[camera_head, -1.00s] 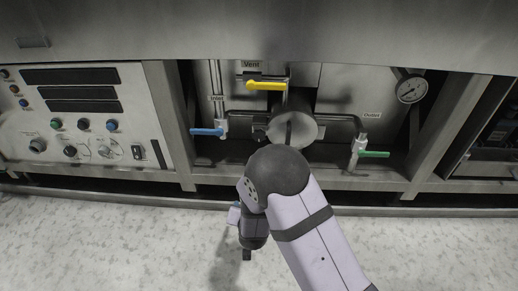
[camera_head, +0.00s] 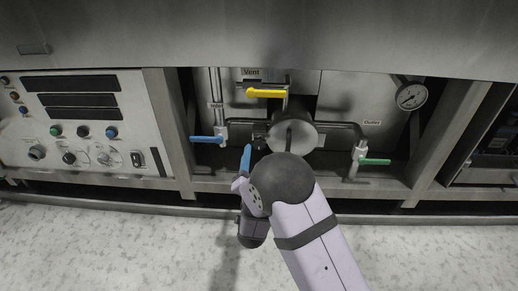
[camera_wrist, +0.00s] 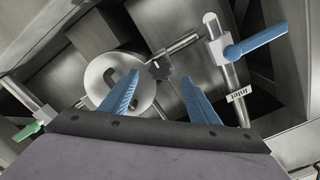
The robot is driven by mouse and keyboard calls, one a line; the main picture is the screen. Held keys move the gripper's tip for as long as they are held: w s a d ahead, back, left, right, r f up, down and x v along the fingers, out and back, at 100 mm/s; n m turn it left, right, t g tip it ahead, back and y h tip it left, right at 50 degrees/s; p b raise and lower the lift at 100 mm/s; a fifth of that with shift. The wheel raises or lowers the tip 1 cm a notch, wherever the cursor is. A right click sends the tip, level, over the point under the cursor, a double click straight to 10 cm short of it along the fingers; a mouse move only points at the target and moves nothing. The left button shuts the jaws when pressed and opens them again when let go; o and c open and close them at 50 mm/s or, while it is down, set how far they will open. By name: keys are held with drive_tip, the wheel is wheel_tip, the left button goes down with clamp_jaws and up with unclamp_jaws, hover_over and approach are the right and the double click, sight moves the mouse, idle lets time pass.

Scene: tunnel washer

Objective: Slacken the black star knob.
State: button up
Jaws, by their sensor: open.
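The black star knob (camera_wrist: 160,67) is on a short metal rod beside the round steel housing (camera_wrist: 119,83). In the head view the small dark knob (camera_head: 259,142) shows left of the round housing. My gripper (camera_wrist: 159,77) is open and empty. Its two blue fingers point towards the machine, with the knob between and beyond their tips in the wrist view. In the head view the gripper (camera_head: 246,151) is just below and left of the knob, partly hidden by my wrist. I see no contact with the knob.
A blue inlet lever (camera_head: 207,139) is left of the knob, a yellow vent lever (camera_head: 265,93) above and a green outlet lever (camera_head: 374,162) right. A gauge (camera_head: 411,95) is at upper right. The bay's lower steel edge (camera_head: 330,185) runs in front.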

sight(259, 145)
drive_tip(key=shift+w+b, duration=0.95)
drive_tip(key=shift+w, duration=1.85)
drive_tip(key=shift+c, duration=0.5)
drive_tip(key=c, duration=0.9)
